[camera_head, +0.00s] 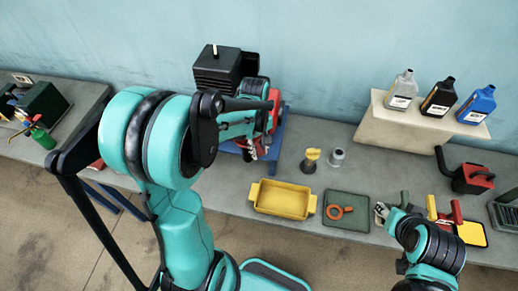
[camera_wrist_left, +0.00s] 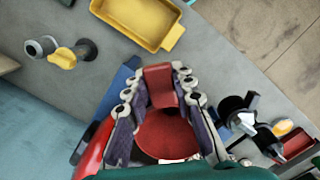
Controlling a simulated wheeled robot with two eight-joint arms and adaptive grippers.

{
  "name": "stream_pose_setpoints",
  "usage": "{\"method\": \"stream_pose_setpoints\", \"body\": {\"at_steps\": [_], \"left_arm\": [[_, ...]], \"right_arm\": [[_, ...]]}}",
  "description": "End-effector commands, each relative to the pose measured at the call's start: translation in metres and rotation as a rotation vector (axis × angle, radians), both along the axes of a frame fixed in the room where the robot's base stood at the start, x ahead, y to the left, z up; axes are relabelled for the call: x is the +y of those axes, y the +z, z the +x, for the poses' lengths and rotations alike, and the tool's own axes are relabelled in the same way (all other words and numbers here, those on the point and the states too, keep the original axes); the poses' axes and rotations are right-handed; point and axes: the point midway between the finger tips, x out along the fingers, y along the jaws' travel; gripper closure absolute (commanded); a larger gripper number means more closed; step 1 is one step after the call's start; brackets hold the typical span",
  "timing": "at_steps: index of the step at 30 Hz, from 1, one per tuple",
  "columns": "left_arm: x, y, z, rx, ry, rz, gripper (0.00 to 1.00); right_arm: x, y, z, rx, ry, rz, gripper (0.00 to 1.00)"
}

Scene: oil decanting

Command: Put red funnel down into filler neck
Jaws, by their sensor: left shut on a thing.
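The red funnel (camera_wrist_left: 165,132) shows in the left wrist view as a round red bowl with a red tab between the fingers. My left gripper (camera_wrist_left: 158,88) is shut on it by that tab. In the head view my left gripper (camera_head: 251,150) is at the blue-framed machine, and my own arm hides most of the funnel. No filler neck can be made out, so I cannot tell whether the funnel touches one. My right gripper (camera_head: 383,212) is low at the right, by the tools on the bench; its jaw state is unclear.
A green mat (camera_head: 331,222) holds an orange ring tool (camera_head: 337,211). Three bottles stand on a raised shelf (camera_head: 375,132).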

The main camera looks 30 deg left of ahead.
Motion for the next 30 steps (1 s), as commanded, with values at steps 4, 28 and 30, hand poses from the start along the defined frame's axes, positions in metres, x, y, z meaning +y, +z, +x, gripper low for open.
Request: {"method": "stream_pose_setpoints", "body": {"at_steps": [4, 28, 30], "left_arm": [[0.0, -0.001, 0.0, 0.0, 0.0, 0.0, 0.52], [0.007, 0.086, 0.003, 0.0, 0.0, 0.0, 0.52], [0.008, 0.098, 0.004, 0.0, 0.0, 0.0, 0.52]], "right_arm": [[0.0, -0.001, 0.0, 0.0, 0.0, 0.0, 0.6], [0.0, -0.001, 0.0, 0.0, 0.0, 0.0, 0.6], [0.0, -0.001, 0.0, 0.0, 0.0, 0.0, 0.6]]}}
